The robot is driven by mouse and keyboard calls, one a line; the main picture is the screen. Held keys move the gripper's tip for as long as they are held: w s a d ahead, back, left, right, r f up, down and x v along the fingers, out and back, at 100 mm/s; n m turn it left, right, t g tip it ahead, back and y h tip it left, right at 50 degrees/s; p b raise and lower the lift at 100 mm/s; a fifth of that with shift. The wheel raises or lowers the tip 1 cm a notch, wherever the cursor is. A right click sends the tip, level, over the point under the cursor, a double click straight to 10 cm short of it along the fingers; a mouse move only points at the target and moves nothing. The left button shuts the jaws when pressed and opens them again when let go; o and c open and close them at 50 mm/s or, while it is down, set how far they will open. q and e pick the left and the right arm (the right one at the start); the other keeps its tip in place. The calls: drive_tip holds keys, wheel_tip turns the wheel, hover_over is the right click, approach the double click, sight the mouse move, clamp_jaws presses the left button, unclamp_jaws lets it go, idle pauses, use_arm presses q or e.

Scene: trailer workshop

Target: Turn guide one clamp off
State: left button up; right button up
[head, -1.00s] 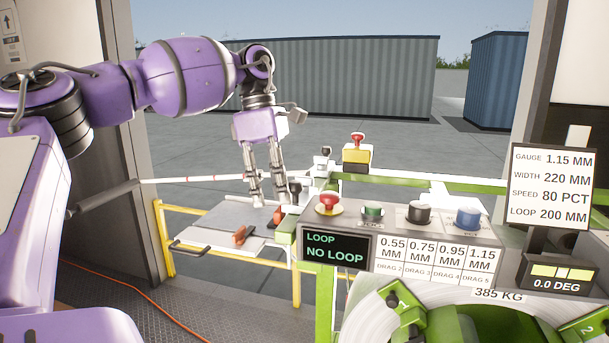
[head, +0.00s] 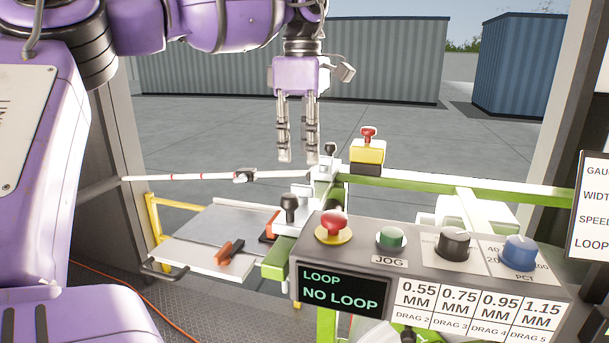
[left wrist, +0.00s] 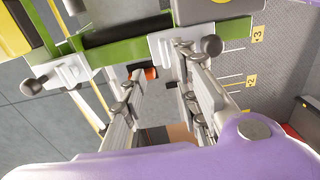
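Two dark round-headed clamp knobs stand on pale blocks at the machine's rail: a near one (head: 290,203) and a far one (head: 329,149) in the head view. No label shows which is guide one. My left gripper (head: 299,158) points down, its fingers apart with nothing between them. In the head view its tips appear above the near knob and just left of the far one. In the left wrist view the open fingers (left wrist: 158,62) reach toward the green rail; one round knob (left wrist: 212,46) shows beside the right finger, another (left wrist: 30,87) farther left. My right gripper is out of view.
The control panel (head: 410,262) has a red stop button (head: 334,225), a green button and two dials. A yellow box with a red button (head: 368,150) stands on the green rail. A side table (head: 185,255) holds an orange-and-black tool (head: 230,250). A striped rod (head: 200,177) runs behind.

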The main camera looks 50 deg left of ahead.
sight(302, 185)
use_arm(q)
drive_tip(key=shift+s+d+f, duration=0.15)
drive_tip(key=shift+s+f, duration=0.05)
drive_tip(key=shift+f, duration=0.05)
wheel_tip(302, 185, down, 6)
drive_tip(key=shift+s, duration=0.15)
drive_tip(key=shift+d+f, duration=0.15)
drive_tip(key=shift+f, duration=0.2)
use_arm(e)
drive_tip(key=shift+s+d, duration=0.35)
drive_tip(key=shift+s, duration=0.3)
use_arm(q)
drive_tip(key=shift+c, duration=0.4)
use_arm(e)
drive_tip(key=shift+w+r, duration=0.15)
use_arm(q)
clamp_jaws()
